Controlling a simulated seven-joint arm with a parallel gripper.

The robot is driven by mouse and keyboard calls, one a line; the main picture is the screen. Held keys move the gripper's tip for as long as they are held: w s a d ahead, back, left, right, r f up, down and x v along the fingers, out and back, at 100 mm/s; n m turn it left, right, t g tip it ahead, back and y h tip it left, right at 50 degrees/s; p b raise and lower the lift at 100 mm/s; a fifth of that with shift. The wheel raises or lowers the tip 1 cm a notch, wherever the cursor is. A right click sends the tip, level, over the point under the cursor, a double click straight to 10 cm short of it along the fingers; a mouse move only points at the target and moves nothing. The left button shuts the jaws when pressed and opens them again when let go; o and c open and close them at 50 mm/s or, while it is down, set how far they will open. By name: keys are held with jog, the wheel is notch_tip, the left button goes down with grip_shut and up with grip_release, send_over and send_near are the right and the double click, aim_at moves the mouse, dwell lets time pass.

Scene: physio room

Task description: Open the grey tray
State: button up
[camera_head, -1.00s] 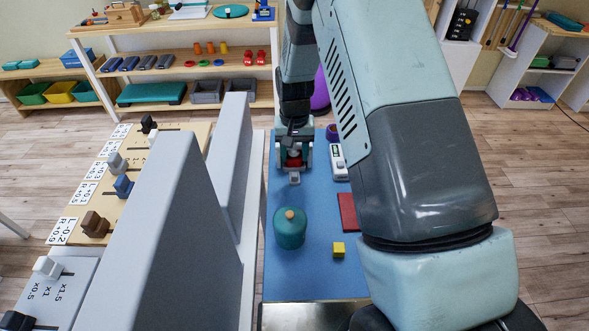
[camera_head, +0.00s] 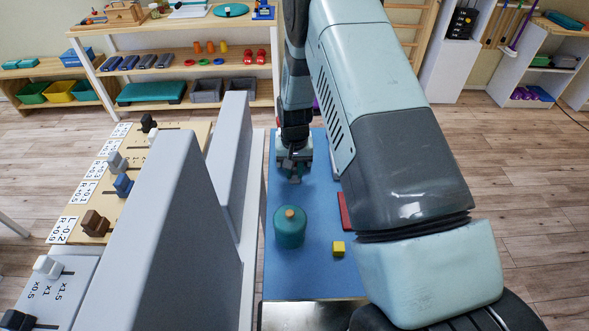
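My gripper (camera_head: 293,174) points down over the far part of the blue mat-like tabletop (camera_head: 318,270). Its fingertips are small and dark here, and I cannot tell whether they are open or shut or whether anything is between them. No grey tray shows clearly on the blue top; the gripper and arm cover part of its far end. Two grey bins, one (camera_head: 205,91) and another (camera_head: 241,85), stand on the low back shelf, well beyond the gripper.
A red block (camera_head: 343,211) is partly behind my arm. Tall grey panels (camera_head: 165,240) rise left, beside a board with sliders (camera_head: 98,190).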

grip_shut()
jog(key=shift+s, duration=0.1)
jog(key=s, duration=0.8)
jog(key=shift+s, duration=0.2)
jog(key=o, duration=0.6)
grip_release()
